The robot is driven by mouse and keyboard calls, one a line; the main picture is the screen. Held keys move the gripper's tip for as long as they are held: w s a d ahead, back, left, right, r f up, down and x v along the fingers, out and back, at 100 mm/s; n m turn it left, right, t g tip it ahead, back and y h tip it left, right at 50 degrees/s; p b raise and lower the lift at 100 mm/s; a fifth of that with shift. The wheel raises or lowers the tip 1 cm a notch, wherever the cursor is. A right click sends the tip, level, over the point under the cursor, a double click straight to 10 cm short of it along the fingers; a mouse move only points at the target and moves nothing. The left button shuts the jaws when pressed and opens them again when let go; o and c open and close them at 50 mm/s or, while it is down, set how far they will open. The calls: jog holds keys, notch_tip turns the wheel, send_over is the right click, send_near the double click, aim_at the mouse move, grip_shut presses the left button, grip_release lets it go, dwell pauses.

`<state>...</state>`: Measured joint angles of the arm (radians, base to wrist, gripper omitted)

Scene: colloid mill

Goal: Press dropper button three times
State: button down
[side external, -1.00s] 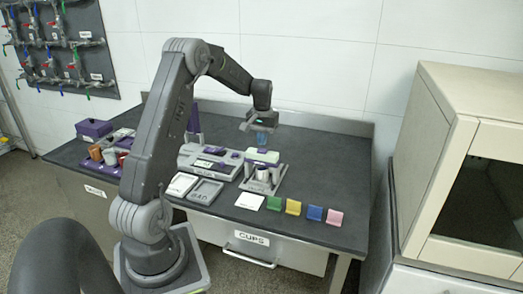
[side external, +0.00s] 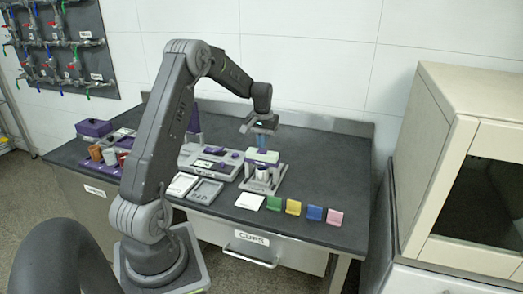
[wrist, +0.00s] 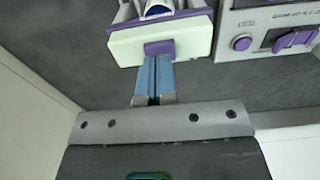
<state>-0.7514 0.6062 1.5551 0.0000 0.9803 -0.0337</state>
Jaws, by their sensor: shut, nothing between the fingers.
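The dropper (side external: 259,174) stands on the bench as a small grey stand with a pale green-white head and a purple button on top. In the wrist view the purple button (wrist: 159,47) sits at the near edge of the pale head (wrist: 190,42). My gripper (side external: 263,148) is shut and empty, pointing down over the button. Its blue fingers (wrist: 154,62) lie side by side, and their tips meet the button's edge in the wrist view. I cannot tell whether they touch it or how far it is pressed.
A grey control panel (side external: 196,161) with purple controls stands left of the dropper; its purple knob also shows in the wrist view (wrist: 241,43). A white card (side external: 249,201) and several coloured holders (side external: 293,207) line the front edge. The bench right of the dropper (side external: 330,165) is clear.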

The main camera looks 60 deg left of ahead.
jog(key=shift+f, duration=0.85)
dwell(0.6)
jog(key=shift+r, duration=3.85)
jog(key=shift+r, duration=1)
dwell(1.7)
